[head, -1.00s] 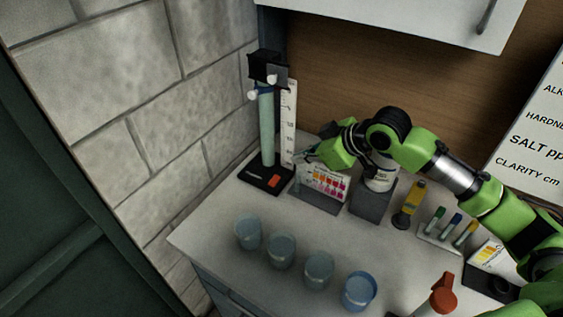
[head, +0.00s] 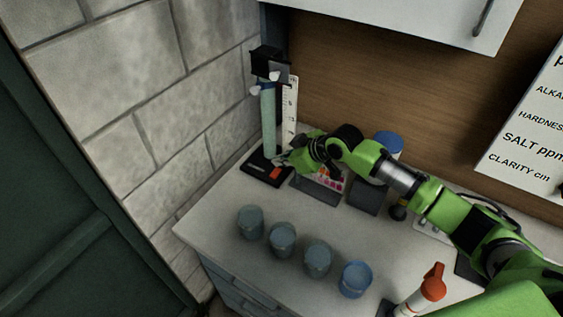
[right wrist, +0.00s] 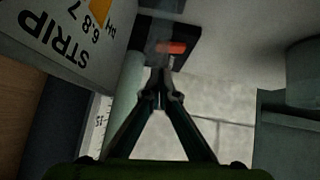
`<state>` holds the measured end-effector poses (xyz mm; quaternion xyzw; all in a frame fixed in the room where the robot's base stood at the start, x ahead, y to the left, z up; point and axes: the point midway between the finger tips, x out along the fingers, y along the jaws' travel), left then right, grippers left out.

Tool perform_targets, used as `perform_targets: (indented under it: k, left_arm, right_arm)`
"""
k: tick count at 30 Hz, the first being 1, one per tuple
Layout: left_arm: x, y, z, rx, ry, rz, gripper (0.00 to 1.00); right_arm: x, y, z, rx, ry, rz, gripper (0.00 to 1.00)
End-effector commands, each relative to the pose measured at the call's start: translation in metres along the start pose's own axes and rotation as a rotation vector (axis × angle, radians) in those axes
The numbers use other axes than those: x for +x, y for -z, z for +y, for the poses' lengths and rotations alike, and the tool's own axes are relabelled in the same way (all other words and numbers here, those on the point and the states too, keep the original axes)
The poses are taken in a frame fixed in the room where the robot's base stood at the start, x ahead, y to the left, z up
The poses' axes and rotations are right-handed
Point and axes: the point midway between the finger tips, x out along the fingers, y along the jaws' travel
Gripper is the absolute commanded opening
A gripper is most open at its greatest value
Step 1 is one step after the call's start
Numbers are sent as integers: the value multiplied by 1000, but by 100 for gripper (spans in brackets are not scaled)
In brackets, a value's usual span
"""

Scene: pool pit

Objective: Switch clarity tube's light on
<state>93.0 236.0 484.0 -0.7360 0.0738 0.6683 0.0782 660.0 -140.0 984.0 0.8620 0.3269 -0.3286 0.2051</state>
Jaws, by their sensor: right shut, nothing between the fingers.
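The clarity tube (head: 268,122) stands upright on its black base (head: 256,168) at the back left of the counter, beside a white scale ruler (head: 290,112). An orange-red switch (head: 275,173) sits on the base's front right part. It also shows in the right wrist view as a red-orange block (right wrist: 170,47). My right gripper (head: 280,161) is shut and empty, with its fingertips close to the switch, over the base's right side. In the right wrist view the closed fingertips (right wrist: 160,82) point toward the switch; I cannot tell whether they touch it. My left gripper is not in view.
A colour strip card (head: 318,190) stands right of the base, partly hidden by my right arm. Several cups (head: 283,240) line the counter's front edge. A block wall (head: 150,90) bounds the left.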

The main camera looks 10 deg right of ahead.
Motion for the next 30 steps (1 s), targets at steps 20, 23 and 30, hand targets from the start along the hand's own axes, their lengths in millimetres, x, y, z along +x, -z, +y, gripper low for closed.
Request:
perform_targets:
  k: [20, 23, 30]
  left_arm:
    - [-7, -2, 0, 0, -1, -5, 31]
    - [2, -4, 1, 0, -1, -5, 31]
    - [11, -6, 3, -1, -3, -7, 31]
  right_arm:
    - [19, -22, 1, 4, 2, -2, 0]
    - [24, -26, 2, 29, 22, -3, 0]
    - [26, -30, 4, 76, 75, -6, 0]
